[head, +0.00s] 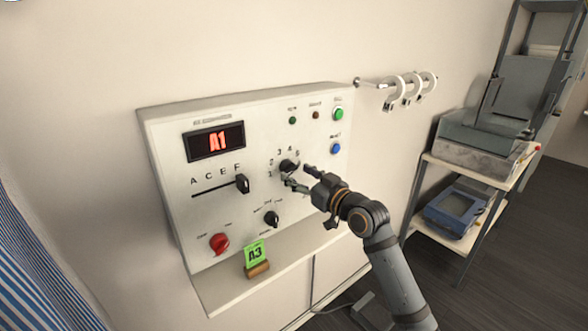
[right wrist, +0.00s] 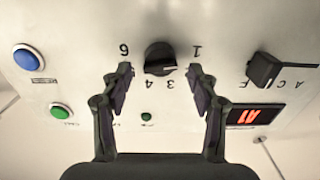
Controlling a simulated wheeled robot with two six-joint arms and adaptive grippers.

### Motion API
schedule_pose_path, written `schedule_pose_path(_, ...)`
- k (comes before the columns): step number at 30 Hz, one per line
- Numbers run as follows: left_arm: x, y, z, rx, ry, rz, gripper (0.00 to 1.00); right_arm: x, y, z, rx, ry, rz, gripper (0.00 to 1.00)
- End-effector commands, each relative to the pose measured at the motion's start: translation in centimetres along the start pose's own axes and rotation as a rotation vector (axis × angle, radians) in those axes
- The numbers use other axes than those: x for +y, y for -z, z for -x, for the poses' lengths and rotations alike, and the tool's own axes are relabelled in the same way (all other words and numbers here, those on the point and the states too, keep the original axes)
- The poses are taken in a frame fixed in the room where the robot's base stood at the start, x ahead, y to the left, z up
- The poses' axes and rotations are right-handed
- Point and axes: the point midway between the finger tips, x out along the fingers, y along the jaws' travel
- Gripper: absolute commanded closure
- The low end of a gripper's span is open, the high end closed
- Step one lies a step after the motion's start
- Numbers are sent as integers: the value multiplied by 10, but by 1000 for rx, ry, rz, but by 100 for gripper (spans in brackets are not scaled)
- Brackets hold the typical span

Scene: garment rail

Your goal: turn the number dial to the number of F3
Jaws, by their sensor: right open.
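The number dial (head: 288,165) is a black knob on the white control panel (head: 300,205), with numbers around it. It also shows in the right wrist view (right wrist: 160,58), upside down. I cannot tell which number it points at. My right gripper (head: 296,176) is open in front of the dial. In the right wrist view its fingertips (right wrist: 161,76) stand either side of the dial, apart from it as far as I can tell. The red display (head: 217,140) reads A1. The letter slider (head: 242,184) stands at the right end of its slot, near F. My left gripper is not in view.
A second black knob (head: 271,219) and a red knob (head: 219,243) sit lower on the panel. A green card (head: 254,252) reading A3 stands on the ledge. Green (head: 338,113) and blue (head: 336,148) buttons are at the right. A shelf cart (head: 470,170) stands further right.

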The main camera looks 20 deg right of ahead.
Motion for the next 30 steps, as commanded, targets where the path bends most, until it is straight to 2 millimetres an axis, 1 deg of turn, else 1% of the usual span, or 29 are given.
schedule_pose_path(1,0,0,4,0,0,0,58,0,3,-8,2,-1,-5,40)
schedule_pose_path(3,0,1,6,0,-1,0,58,1,2,-16,1,-1,-3,40)
schedule_pose_path(6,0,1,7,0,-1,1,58,0,1,-23,0,-1,0,40)
schedule_pose_path(14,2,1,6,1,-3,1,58,0,-1,-26,-1,-1,1,40)
schedule_pose_path(15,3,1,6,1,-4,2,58,1,-1,-26,-1,-1,1,41)
schedule_pose_path(26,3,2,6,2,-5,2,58,1,-1,-25,-1,-1,1,90)
schedule_pose_path(27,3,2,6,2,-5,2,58,1,-1,-25,-1,-1,0,93)
schedule_pose_path(30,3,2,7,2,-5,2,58,1,0,-25,-1,-1,-2,93)
